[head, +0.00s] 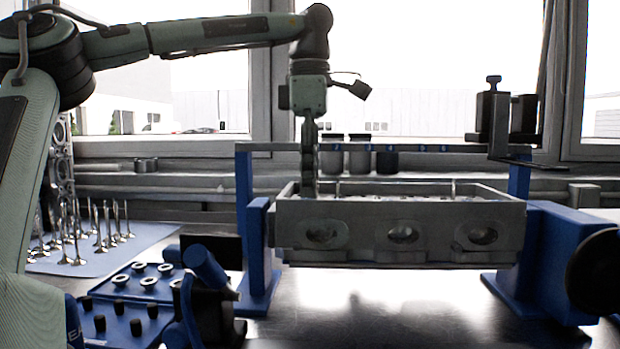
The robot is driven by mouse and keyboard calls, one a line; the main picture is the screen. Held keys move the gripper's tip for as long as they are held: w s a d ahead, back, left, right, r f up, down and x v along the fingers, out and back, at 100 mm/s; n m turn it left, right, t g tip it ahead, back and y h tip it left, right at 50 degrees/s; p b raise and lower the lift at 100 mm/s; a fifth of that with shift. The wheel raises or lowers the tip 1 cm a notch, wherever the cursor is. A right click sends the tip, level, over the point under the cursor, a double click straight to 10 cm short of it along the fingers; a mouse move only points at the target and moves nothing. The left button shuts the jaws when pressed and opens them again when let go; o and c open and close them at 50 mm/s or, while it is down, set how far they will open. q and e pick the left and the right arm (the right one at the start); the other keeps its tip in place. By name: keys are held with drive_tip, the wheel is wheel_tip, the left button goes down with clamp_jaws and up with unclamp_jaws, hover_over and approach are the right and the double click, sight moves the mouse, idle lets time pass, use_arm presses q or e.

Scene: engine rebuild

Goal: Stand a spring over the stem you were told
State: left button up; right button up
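A grey cylinder head (400,235) sits in a blue stand, with three oval ports facing me. Inside its raised rim, thin upright stem tips (453,188) barely show; the front wall hides the rest. My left gripper (309,185) points straight down over the left end of the head, its fingertips dropping behind the front wall. I see its fingers edge-on, so I cannot tell whether they are open or shut, or whether a spring is between them. No spring can be made out clearly. My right gripper is not in view.
A blue tray (120,310) at the lower left holds silver rings and black caps. Several valves (100,235) stand on a pale mat behind it. A blue-and-black device (205,270) stands beside the tray. A rail (420,148) with blue marks crosses behind the head.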

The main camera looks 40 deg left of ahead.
use_arm(q)
drive_tip(key=shift+o, duration=1.3)
drive_tip(key=shift+r, duration=0.1)
wheel_tip(320, 180, up, 7)
drive_tip(key=shift+r, duration=0.15)
